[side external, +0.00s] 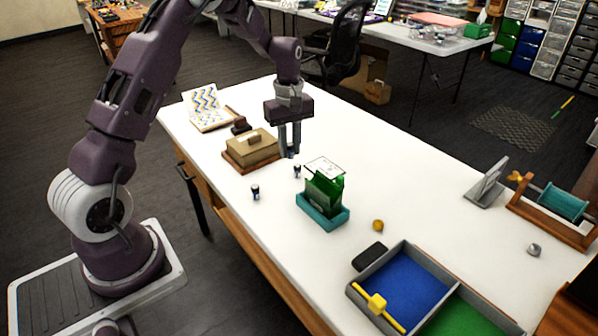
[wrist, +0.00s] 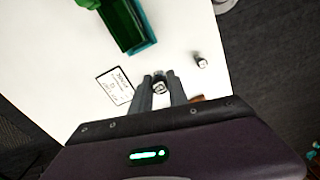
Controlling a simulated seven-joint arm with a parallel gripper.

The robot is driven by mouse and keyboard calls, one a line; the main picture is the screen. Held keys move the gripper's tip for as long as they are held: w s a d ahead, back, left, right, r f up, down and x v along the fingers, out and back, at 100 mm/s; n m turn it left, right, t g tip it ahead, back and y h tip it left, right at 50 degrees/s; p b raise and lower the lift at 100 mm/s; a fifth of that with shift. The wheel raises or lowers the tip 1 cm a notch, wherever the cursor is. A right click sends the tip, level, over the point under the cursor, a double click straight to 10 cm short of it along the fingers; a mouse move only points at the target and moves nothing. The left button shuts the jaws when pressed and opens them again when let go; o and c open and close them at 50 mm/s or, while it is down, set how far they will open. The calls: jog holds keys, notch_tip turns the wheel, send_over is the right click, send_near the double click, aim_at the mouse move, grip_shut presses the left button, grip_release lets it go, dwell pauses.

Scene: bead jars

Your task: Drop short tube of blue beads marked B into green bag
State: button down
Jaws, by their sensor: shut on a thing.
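My gripper (side external: 289,148) points down at the table beside the tan box and is shut on a small tube (side external: 291,154). In the wrist view the tube (wrist: 159,87) shows end-on between the fingertips (wrist: 160,78); its letter cannot be read. A single loose tube (wrist: 201,62) shows in the wrist view. The green bag (side external: 325,190) stands open in a teal holder (side external: 323,217), apart from my gripper; it also shows in the wrist view (wrist: 120,25).
A white printed card (side external: 325,166) lies by the bag, and shows in the wrist view (wrist: 115,86). A tan box (side external: 250,149) on a brown base is left of my gripper. A blue-and-green divided tray (side external: 405,285) is at the front right. The table's far middle is clear.

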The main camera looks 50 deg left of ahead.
jog(key=w+d+r, duration=0.2)
jog(key=d+r, duration=0.3)
jog(key=d, duration=0.2)
notch_tip(320, 180, down, 6)
jog(key=shift+w+d, duration=0.2)
jog(key=c, duration=1.2)
grip_release()
jog(key=s+d+r+m+t, duration=0.1)
jog(key=s+d+r+m, duration=0.15)
jog(key=s+r, duration=0.45)
jog(key=s+d+r+m+t, duration=0.1)
jog(key=s+d+r+m, duration=0.15)
jog(key=r, duration=0.95)
jog(key=s+d+m+t, duration=0.1)
jog(key=s+m, duration=0.2)
jog(key=s, duration=0.4)
jog(key=s+d+m+t, duration=0.1)
jog(key=s+d+m, duration=0.1)
jog(key=s+m, duration=0.2)
jog(key=s+d+r+m+t, duration=0.1)
jog(key=s+m, duration=0.2)
jog(key=s, duration=0.7)
jog(key=shift+d+r+t, duration=0.1)
jog(key=shift+d+t, duration=0.2)
jog(key=shift+d, duration=0.05)
